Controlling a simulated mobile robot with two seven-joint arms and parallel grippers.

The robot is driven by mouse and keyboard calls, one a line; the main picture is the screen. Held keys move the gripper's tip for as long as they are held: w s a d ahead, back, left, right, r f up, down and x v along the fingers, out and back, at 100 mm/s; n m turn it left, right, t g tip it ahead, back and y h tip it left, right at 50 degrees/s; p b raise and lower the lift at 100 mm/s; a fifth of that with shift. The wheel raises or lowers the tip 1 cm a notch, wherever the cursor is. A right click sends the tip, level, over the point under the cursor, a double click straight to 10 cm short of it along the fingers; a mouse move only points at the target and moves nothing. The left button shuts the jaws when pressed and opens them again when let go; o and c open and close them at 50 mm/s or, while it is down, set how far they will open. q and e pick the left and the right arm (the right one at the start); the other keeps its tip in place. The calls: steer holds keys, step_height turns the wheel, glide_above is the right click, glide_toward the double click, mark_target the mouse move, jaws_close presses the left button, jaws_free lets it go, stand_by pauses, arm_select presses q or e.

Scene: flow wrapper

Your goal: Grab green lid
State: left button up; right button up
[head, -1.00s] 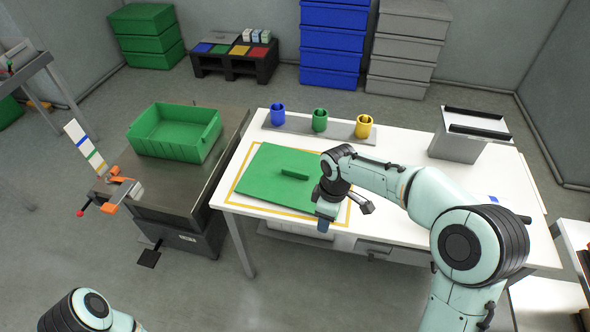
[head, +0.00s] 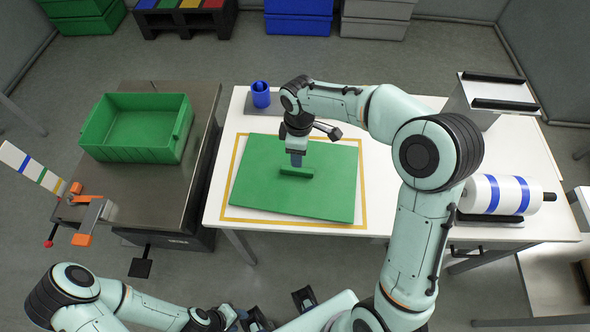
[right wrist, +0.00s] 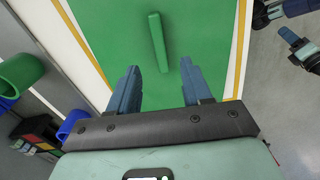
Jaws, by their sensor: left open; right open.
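The green lid (head: 255,195) lies flat on the white table inside a yellow outline, with a raised green bar handle (head: 297,172) near its middle. My right gripper (head: 297,160) is over the lid, close to the handle. In the right wrist view the right gripper (right wrist: 158,75) is open and empty. The handle (right wrist: 158,42) lies ahead, in line with the gap between the fingers, and looks apart from them. My left gripper (head: 279,307) is open at the bottom of the head view, in front of the table and away from the lid.
A green bin (head: 137,152) stands on the dark bench at the left. A blue cup (head: 261,95) stands behind the lid; the arm hides the other cups. A white roll with blue bands (head: 505,195) and a grey box (head: 480,103) are on the table's right.

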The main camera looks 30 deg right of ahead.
mark_target(297, 169)
step_height(297, 169, down, 9)
steer(key=shift+w+a+f, duration=0.1)
steer(key=shift+w+f, duration=0.05)
steer(key=shift+f, duration=0.05)
stand_by(0.3)
steer(key=shift+c, duration=0.3)
jaws_close()
